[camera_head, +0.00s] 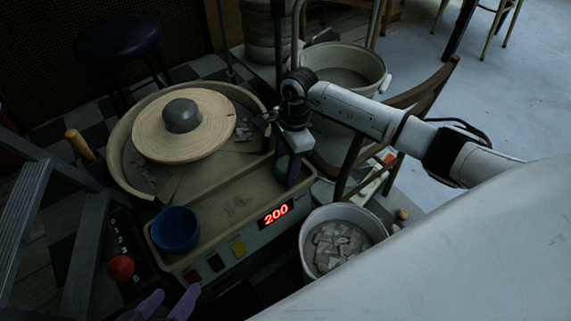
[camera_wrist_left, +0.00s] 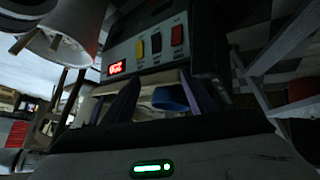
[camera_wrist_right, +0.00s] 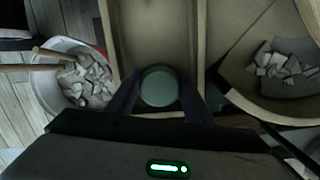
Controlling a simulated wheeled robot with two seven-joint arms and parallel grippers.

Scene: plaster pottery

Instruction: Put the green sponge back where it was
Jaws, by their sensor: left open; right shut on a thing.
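The green sponge (camera_wrist_right: 158,86) shows in the right wrist view as a round, dull green piece. My right gripper (camera_wrist_right: 158,98) is shut on it, with one dark finger on each side. In the head view my right gripper (camera_head: 288,166) hangs at the right side of the wheel's tray, and the sponge is hard to make out there. My left gripper (camera_head: 167,306) is open and empty at the bottom edge of the head view, in front of the wheel's control panel. Its two purple fingers (camera_wrist_left: 160,98) show apart in the left wrist view.
The pottery wheel (camera_head: 190,150) carries a grey clay lump (camera_head: 182,115). A blue bowl (camera_head: 175,230) sits in the tray's left part. A white bucket of scraps (camera_head: 306,250) stands to the right. A wooden chair (camera_head: 352,160) and a large pail (camera_head: 378,75) are behind.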

